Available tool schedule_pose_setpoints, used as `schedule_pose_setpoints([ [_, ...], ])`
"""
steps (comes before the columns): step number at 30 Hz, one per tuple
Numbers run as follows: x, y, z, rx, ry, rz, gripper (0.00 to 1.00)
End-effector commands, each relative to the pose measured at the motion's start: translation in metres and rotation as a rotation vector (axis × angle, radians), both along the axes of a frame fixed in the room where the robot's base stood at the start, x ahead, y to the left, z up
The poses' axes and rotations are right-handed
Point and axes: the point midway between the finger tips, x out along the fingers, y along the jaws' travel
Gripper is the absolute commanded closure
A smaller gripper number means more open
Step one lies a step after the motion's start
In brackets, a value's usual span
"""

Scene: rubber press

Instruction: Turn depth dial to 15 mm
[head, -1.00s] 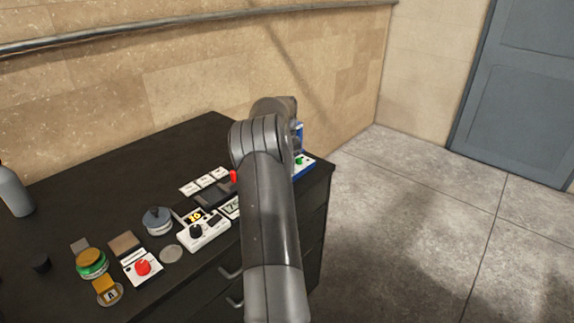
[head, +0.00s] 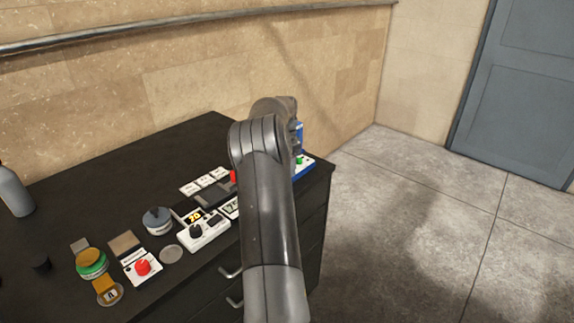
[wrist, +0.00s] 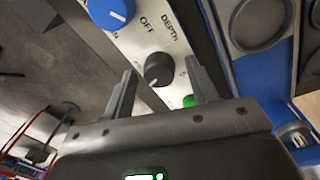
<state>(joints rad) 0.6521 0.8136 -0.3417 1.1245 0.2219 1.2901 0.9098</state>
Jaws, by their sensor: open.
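In the wrist view, the black depth dial (wrist: 158,69) is a ribbed knob on a light panel, just below the printed word DEPTH. My gripper (wrist: 162,82) is open, with one finger on each side of the knob. Small gaps seem to show between the fingers and the knob. Whether they touch it is hard to tell. The knob's setting and scale marks cannot be read clearly. In the head view, my arm hides the gripper and the dial.
A blue knob (wrist: 110,12) and a green button (wrist: 190,101) share the panel. A blue frame with a round grey part (wrist: 258,22) stands to the right. In the head view, a white control box (head: 204,233), a red button (head: 142,267) and a grey bottle (head: 14,192) stand on the dark bench (head: 110,165).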

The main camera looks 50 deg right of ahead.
Motion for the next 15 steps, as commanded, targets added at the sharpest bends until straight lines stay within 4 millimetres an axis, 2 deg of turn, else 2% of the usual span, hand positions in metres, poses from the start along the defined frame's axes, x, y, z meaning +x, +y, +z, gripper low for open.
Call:
schedule_pose_setpoints([
  [5,0.000,0.000,0.001,0.000,0.000,0.000,0.47],
  [8,0.001,-0.001,0.009,-0.002,-0.002,0.000,0.47],
  [15,0.003,-0.002,0.054,-0.003,-0.002,0.000,0.47],
])
